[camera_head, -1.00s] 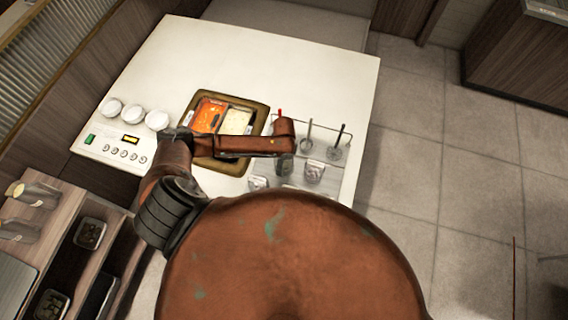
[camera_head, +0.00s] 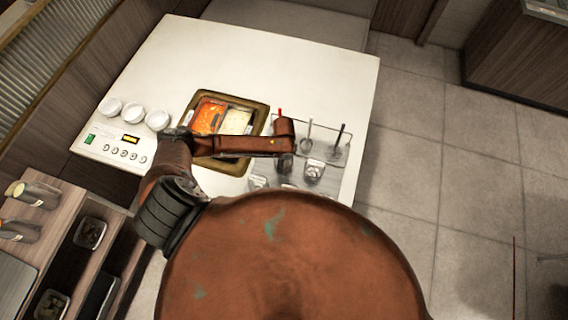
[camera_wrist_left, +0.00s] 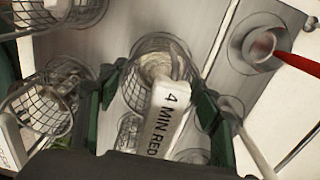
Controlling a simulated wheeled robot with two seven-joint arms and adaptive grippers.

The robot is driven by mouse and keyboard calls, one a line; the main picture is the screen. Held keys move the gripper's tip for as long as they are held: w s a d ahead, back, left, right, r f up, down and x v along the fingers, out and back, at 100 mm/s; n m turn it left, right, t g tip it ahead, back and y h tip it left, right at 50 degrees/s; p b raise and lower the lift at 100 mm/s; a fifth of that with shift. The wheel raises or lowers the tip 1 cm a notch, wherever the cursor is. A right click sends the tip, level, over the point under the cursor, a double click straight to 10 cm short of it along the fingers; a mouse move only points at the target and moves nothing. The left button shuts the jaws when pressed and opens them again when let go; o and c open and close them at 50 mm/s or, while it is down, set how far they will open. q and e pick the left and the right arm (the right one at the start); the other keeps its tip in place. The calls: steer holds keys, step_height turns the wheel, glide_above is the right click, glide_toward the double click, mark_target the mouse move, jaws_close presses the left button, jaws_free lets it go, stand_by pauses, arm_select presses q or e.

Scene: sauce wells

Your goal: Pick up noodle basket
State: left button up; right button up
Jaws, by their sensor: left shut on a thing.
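A wire-mesh noodle basket (camera_wrist_left: 150,68) with pale noodles inside shows at the middle of the left wrist view. Its white handle (camera_wrist_left: 166,118), marked "4 MIN RED", rises toward the camera between the fingers. My left gripper (camera_wrist_left: 157,80) is shut on this handle, with one green finger on each side. In the head view my left gripper (camera_head: 285,163) hangs below the end of my arm over the basket area. My arm hides the held basket there. My right gripper is in neither view.
Other mesh baskets (camera_wrist_left: 42,104) stand close on the left in the wrist view. A round well with a red-handled tool (camera_wrist_left: 262,46) lies at the right. A tray of orange and pale food (camera_head: 213,112) and white bowls (camera_head: 157,119) stand on the white counter (camera_head: 300,75).

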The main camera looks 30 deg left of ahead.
arm_select(q)
step_height(320, 180, up, 10)
steer(key=shift+r, duration=0.1)
stand_by(0.5)
